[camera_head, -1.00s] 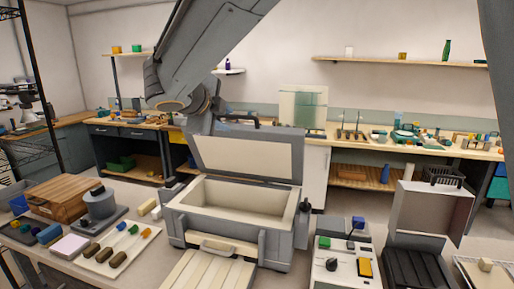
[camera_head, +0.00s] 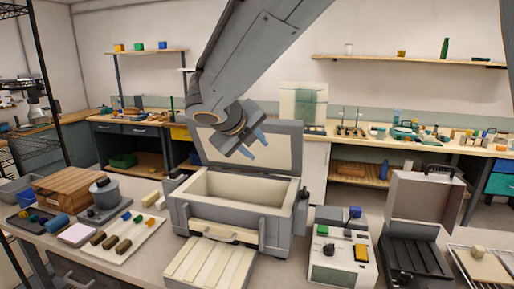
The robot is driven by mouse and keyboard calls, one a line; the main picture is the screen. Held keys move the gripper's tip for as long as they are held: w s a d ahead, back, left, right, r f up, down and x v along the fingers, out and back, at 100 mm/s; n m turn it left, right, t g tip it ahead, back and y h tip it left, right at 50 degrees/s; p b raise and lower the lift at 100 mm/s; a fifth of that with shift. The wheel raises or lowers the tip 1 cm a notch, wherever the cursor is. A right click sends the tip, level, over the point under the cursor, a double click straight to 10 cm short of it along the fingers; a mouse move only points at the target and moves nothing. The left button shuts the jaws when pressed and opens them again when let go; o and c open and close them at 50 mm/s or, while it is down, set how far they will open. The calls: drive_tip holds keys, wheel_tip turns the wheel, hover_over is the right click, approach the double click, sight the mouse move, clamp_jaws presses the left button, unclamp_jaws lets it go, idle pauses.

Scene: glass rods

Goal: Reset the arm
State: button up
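My gripper (camera_head: 250,146) hangs in front of the raised lid of a grey box, at the end of my arm, which comes down from the top of the picture. Its blue fingers are spread apart with nothing visible between them. The grey box (camera_head: 176,214) stands open below it, with a pale lining and an empty-looking inside. Its lid (camera_head: 280,147) stands up at the back, partly hidden by my gripper.
A slatted tray (camera_head: 210,265) lies before the box. Left are a wooden box (camera_head: 70,190) and a white board (camera_head: 122,240) with several small pieces. Right are a control unit (camera_head: 342,262) and an open case (camera_head: 425,205).

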drive_tip(key=s+d+f+n+g+y+b, duration=0.1)
drive_tip(key=s+d+f+n+g+b, duration=0.1)
drive_tip(key=s+d+f+n, duration=0.4)
drive_tip(key=s+d+f+n+g+y+b, duration=0.1)
drive_tip(key=s+d+f+n+g+b, duration=0.2)
drive_tip(key=s+d+f+n, duration=0.4)
drive_tip(key=s+d+f+n+g+y+b, duration=0.2)
drive_tip(key=s+d+f+n, duration=0.5)
drive_tip(key=f+n, duration=0.8)
drive_tip(key=shift+s+f+n+g, duration=0.4)
drive_tip(key=shift+s+f+g, duration=0.1)
drive_tip(key=shift+f, duration=0.2)
